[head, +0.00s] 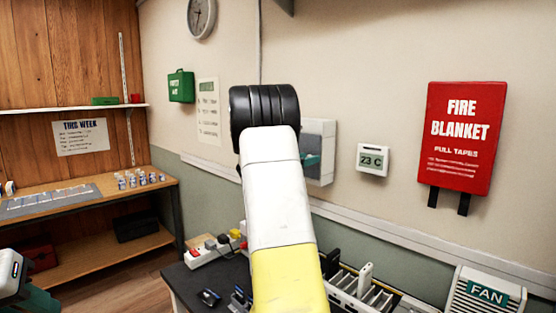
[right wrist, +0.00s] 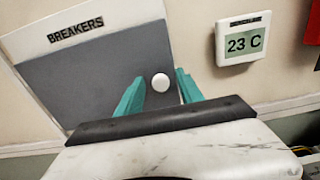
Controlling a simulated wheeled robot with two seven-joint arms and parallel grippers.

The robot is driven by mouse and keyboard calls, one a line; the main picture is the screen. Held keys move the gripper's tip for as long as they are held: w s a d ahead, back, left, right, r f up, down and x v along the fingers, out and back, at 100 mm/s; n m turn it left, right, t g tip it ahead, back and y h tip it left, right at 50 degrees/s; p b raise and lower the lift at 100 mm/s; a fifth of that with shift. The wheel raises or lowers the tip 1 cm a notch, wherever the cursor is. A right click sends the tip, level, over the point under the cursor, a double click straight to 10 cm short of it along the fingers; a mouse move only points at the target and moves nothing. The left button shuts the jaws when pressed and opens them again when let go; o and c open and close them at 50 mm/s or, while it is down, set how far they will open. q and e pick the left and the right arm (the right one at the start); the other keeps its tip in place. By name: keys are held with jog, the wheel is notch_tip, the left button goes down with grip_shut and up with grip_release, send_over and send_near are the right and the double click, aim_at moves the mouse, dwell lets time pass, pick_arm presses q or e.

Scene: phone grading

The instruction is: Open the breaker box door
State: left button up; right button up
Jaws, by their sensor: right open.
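The breaker box (head: 321,140) is a pale box on the wall, partly hidden by my right arm in the head view. In the right wrist view its grey door (right wrist: 90,85) lies flat in a pale frame under a BREAKERS label (right wrist: 76,30) and looks closed. A round white knob (right wrist: 160,82) sits on the door. My right gripper (right wrist: 161,76) is open, with one teal finger on each side of the knob. Contact cannot be told. In the head view a teal part of it (head: 311,160) shows at the box. My left gripper (head: 38,300) shows only partly at the lower left edge.
A thermostat (head: 372,160) reading 23 C and a red fire blanket case (head: 459,138) hang right of the box. Below, a dark bench (head: 183,283) holds a power strip (head: 211,251), a slotted rack (head: 350,297) and a fan unit (head: 486,293).

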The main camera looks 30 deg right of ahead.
jog(key=shift+c, duration=0.2)
grip_shut()
dwell(1.2)
